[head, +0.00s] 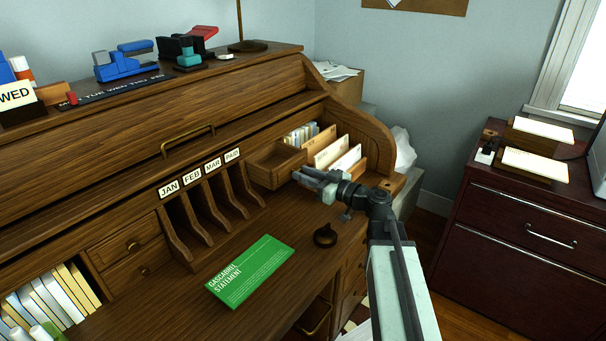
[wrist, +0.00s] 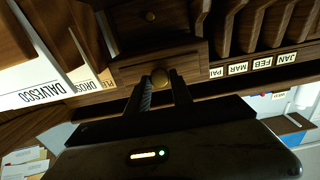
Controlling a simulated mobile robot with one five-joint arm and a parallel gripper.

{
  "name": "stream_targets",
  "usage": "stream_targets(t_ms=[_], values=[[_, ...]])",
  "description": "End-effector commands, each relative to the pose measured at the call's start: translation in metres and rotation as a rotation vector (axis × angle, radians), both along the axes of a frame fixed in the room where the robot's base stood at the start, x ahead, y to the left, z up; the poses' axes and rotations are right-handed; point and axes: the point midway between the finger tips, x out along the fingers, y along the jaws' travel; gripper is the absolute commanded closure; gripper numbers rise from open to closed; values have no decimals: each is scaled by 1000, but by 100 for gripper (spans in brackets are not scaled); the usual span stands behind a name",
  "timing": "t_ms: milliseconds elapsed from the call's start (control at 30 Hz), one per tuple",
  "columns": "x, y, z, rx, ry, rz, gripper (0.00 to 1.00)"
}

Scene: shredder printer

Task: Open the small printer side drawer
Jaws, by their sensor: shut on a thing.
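The small wooden drawer (head: 272,160) stands pulled out of the desk's upper compartments, right of the labelled slots, and its open top shows in the head view. In the wrist view, its front (wrist: 190,62) carries a round brass knob (wrist: 161,77). My gripper (head: 302,174) is at the front of this drawer, with its fingers (wrist: 162,88) on either side of the knob and shut on it. In the head view the gripper hides the knob.
Upright envelopes (head: 330,152) stand right of the drawer. Slots labelled JAN to PAID (head: 200,205) are on its left. A green statement (head: 250,270) and a dark round object (head: 325,235) lie on the desktop. A dark red cabinet (head: 515,225) stands at the right.

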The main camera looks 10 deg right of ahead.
Motion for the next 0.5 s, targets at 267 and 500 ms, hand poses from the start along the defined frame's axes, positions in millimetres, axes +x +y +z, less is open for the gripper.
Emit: stream_targets(t_ms=[267,500], values=[[1,0,1,3,0,-2,53],[0,1,0,2,1,0,53]])
